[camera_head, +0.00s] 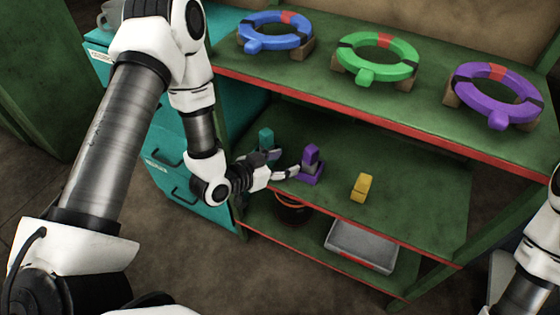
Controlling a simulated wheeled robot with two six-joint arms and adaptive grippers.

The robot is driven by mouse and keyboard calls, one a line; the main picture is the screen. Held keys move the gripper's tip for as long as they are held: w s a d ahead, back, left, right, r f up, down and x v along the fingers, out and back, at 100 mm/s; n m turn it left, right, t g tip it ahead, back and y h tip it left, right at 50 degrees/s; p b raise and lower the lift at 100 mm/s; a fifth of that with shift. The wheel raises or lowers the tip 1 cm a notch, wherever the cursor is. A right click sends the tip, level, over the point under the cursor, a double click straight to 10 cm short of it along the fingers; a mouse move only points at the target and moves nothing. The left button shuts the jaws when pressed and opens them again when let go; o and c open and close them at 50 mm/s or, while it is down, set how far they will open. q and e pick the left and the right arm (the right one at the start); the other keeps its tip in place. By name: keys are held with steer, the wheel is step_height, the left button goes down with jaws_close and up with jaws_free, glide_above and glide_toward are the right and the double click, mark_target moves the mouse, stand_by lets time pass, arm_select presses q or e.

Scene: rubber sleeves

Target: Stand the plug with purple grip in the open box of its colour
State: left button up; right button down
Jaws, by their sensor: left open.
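A purple upright piece (311,155), taken as the plug with purple grip, stands on the middle shelf. Its foot meets a low purple block-like shape (313,173), which may be the purple box; I cannot tell whether the plug is inside it or only in front of or behind it. My left gripper (285,163) is open just left of the purple piece, fingers pointing at it. No gap is clear between the fingertips and the purple piece. My right arm shows at the right edge, but its gripper is out of view.
A teal upright piece (265,139) stands behind my left gripper, its foot partly hidden. A yellow piece (361,187) sits to the right on the middle shelf (420,200). Right of the yellow piece is clear.

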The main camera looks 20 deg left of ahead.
arm_select(q)
steer(key=s+a+f+n+g+y, duration=0.1)
steer(key=s+f+g, duration=0.3)
steer(key=s, duration=0.4)
steer(key=s+a+f+n+g+y, duration=0.1)
steer(key=s+f+n+g+y, duration=0.1)
steer(key=s+f+g, duration=0.2)
steer(key=s+a+f+n+g+y, duration=0.1)
steer(key=s+f+g, duration=0.3)
steer(key=s+f, duration=0.5)
steer(key=s+n+y, duration=0.1)
steer(key=s, duration=0.4)
steer(key=shift+y, duration=0.3)
